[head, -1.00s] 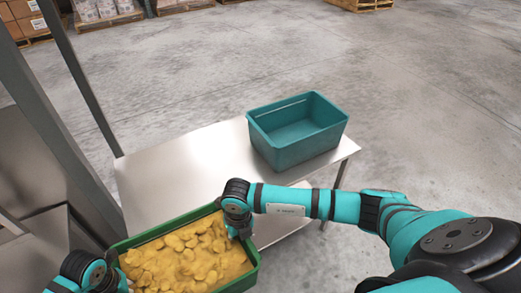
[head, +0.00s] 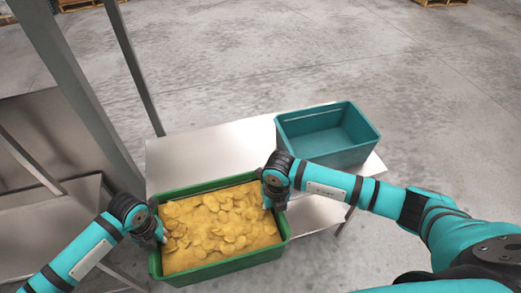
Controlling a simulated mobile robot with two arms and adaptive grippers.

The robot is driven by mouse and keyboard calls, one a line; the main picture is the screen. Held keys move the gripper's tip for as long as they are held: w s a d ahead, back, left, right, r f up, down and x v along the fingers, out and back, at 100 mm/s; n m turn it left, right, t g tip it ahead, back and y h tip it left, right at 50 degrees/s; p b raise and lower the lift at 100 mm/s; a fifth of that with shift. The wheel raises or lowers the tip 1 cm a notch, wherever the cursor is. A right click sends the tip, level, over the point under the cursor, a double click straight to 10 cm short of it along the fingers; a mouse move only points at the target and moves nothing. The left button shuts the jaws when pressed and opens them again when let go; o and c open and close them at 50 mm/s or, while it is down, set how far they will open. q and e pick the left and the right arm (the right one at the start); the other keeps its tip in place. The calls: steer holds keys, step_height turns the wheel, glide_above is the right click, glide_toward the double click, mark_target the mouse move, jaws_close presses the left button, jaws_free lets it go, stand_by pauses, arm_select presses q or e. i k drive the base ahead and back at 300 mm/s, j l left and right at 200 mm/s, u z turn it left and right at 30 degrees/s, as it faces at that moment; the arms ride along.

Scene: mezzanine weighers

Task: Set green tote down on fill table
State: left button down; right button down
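The green tote (head: 222,266), full of yellow chips, is held level between my two arms at the front edge of the steel fill table (head: 205,151). Its far part overlaps the table top in the head view; I cannot tell whether it touches the table. My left gripper (head: 157,238) is at the tote's left rim and my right gripper (head: 272,203) is at its right rim. Both appear closed on the rim, though the fingertips are partly hidden.
An empty teal tote (head: 345,157) stands on the right part of the table. Steel posts (head: 85,95) and a steel structure (head: 50,235) stand at the left. The table top between the posts and the teal tote is bare. Pallets lie far back on the open concrete floor.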

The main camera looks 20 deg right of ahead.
mark_target(208, 180)
steer(key=i, duration=0.85)
